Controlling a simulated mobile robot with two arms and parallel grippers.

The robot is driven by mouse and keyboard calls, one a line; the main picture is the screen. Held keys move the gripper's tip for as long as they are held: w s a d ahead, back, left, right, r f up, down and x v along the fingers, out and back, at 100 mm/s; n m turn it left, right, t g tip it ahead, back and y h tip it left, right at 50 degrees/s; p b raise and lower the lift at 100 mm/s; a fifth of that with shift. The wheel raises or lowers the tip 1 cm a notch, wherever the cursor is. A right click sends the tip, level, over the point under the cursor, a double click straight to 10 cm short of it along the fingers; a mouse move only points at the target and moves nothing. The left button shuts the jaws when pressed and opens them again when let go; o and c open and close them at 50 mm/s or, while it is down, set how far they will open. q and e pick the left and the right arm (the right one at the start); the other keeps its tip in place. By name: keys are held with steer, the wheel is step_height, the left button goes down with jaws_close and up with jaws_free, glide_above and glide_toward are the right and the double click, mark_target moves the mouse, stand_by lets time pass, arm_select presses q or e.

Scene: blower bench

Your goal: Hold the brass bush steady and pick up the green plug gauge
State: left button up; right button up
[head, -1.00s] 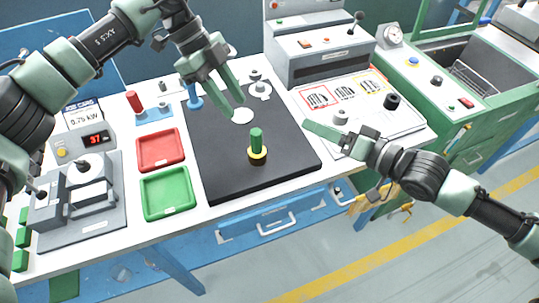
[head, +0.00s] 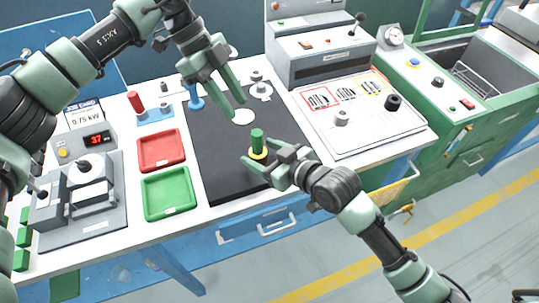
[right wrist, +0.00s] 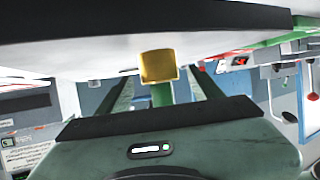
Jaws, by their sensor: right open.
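The green plug gauge (head: 257,136) stands upright in the brass bush (head: 258,155) on the black mat (head: 225,185). In the right wrist view the brass bush (right wrist: 158,66) shows between my fingers, with part of the green gauge (right wrist: 160,94) beside it. My right gripper (head: 260,151) is open, its fingers on either side of the bush; I cannot tell whether they touch it. My left gripper (head: 242,94) is open and empty, above the mat, behind and a little left of the gauge.
A white disc (head: 243,117) lies on the mat below my left gripper. A red tray (head: 161,150) and a green tray (head: 167,194) sit left of the mat. A white panel with knobs (head: 350,120) is on the right, and a grey machine (head: 320,60) stands behind.

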mark_target(251, 149)
steer(key=shift+x, duration=2.35)
jaws_close()
